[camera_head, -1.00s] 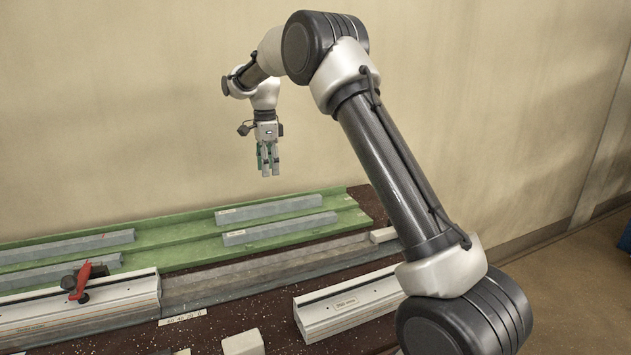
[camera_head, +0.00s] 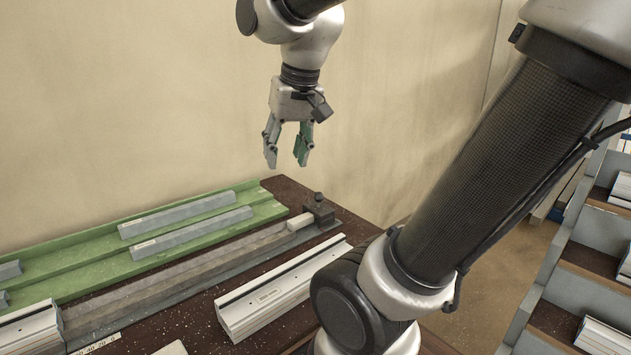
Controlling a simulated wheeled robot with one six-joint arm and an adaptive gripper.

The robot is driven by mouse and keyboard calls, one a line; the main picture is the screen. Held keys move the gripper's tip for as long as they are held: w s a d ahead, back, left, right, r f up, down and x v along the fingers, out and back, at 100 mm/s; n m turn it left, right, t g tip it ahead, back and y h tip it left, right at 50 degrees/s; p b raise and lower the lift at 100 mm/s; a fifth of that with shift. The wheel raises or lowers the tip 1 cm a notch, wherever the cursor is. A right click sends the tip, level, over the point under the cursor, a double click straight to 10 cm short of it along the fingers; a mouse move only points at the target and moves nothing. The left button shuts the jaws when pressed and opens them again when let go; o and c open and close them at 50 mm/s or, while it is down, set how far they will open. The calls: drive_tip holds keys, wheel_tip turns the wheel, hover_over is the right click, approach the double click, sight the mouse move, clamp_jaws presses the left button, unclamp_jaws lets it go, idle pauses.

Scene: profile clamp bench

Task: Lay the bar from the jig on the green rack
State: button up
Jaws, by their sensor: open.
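The green rack (camera_head: 96,270) runs along the back of the bench at left, with several grey bars lying in it, such as the rear bar (camera_head: 177,214) and the one in front of it (camera_head: 190,233). In front of the rack is the long grey jig (camera_head: 250,268). A long grey bar (camera_head: 185,266) appears to lie along it, beside a pale block (camera_head: 300,221) and a dark end block with a knob (camera_head: 319,211). My gripper (camera_head: 286,158) is open and empty, pointing down in the air above the bench's far end, clear of the bars.
A white profile (camera_head: 280,290) lies on the dark speckled bench top in front of the jig. Another pale profile (camera_head: 28,328) is cut off at left. Stepped grey shelving (camera_head: 592,247) holding profiles stands at right. A wall rises behind the bench.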

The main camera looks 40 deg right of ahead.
drive_tip(key=s+d+f+n, duration=0.1)
drive_tip(key=s+f+n, duration=0.2)
drive_tip(key=s, duration=0.4)
drive_tip(key=shift+s+f+t, duration=0.3)
drive_tip(key=shift+f+t, duration=0.1)
drive_tip(key=shift+f, duration=0.3)
